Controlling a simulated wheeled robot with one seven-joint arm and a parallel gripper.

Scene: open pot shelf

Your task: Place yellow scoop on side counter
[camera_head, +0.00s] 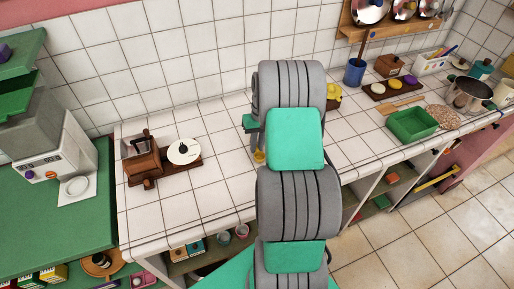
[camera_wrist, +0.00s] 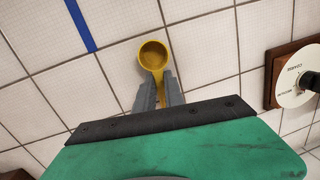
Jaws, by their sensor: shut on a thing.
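The yellow scoop (camera_wrist: 154,56) shows in the wrist view with its round cup beyond my fingertips. My gripper (camera_wrist: 158,93) is shut on its handle. White tiles fill the view behind the scoop; I cannot tell whether the cup touches them. In the head view a small yellow part of the scoop (camera_head: 259,156) shows beside my arm, over the white tiled counter (camera_head: 222,190). My arm hides the rest of the scoop and most of my gripper there.
A wooden grinder (camera_head: 143,160) and a white dial on a wooden board (camera_head: 184,152) stand left of my arm. The green counter (camera_head: 50,225) with a coffee machine (camera_head: 55,150) is farther left. A green tray (camera_head: 412,124) and a pot (camera_head: 467,95) stand right.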

